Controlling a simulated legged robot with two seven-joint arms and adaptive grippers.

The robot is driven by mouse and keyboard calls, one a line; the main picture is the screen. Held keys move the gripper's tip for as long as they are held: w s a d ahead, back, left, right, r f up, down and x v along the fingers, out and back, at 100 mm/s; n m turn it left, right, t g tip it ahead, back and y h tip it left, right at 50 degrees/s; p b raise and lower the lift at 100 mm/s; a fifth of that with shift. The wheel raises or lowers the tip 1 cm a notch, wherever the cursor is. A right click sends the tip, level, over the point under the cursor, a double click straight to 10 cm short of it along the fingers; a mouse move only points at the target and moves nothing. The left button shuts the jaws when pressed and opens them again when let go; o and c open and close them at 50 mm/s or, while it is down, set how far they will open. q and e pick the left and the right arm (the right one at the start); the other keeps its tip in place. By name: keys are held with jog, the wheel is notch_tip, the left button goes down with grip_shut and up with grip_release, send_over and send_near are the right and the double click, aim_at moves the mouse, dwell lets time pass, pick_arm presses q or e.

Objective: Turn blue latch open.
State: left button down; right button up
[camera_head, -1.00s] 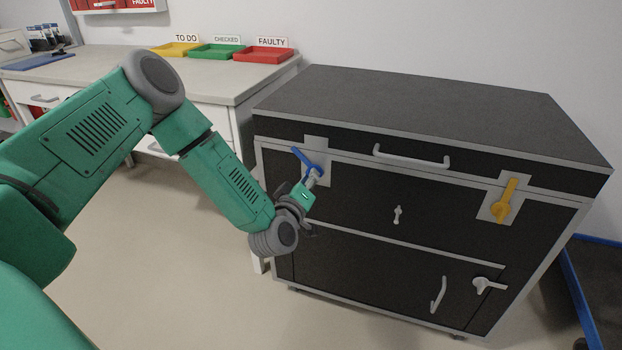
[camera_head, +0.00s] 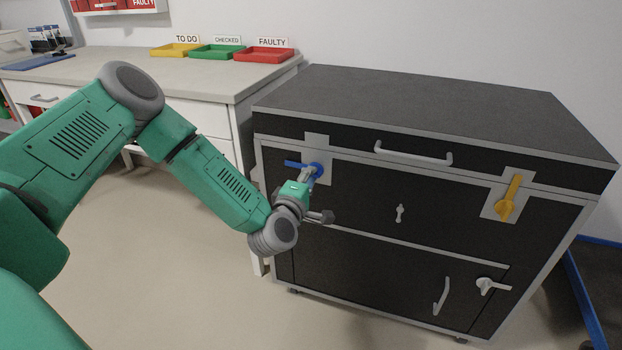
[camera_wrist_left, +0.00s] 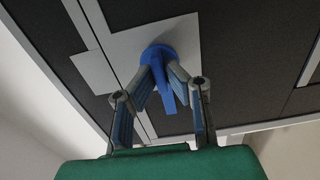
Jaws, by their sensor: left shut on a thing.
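The blue latch (camera_head: 318,169) is on a light grey plate at the upper left of the black cabinet's front. In the head view its handle points left, nearly level. My left gripper (camera_head: 309,178) is at the latch, with its fingers at the handle. In the left wrist view the latch (camera_wrist_left: 158,53) has a round hub and a tapering handle. The left gripper's fingers (camera_wrist_left: 162,84) are closed on the handle from both sides, close to the hub. My right gripper is not in view.
The black cabinet (camera_head: 440,110) also carries a yellow latch (camera_head: 508,198), a top handle (camera_head: 413,154), a small knob (camera_head: 399,213) and a lower grey latch (camera_head: 492,286). A bench (camera_head: 215,80) with yellow, green and red trays stands at the back left. Floor is clear before the cabinet.

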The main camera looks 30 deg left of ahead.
pick_arm(q)
jog(key=shift+s+a+f, duration=0.15)
jog(key=shift+f, duration=0.15)
jog(key=c, duration=1.6)
grip_release()
jog(key=shift+c, duration=0.2)
jog(key=shift+a, duration=0.1)
jog(key=shift+r, duration=0.1)
jog(key=v, duration=1.1)
jog(key=shift+s, duration=0.4)
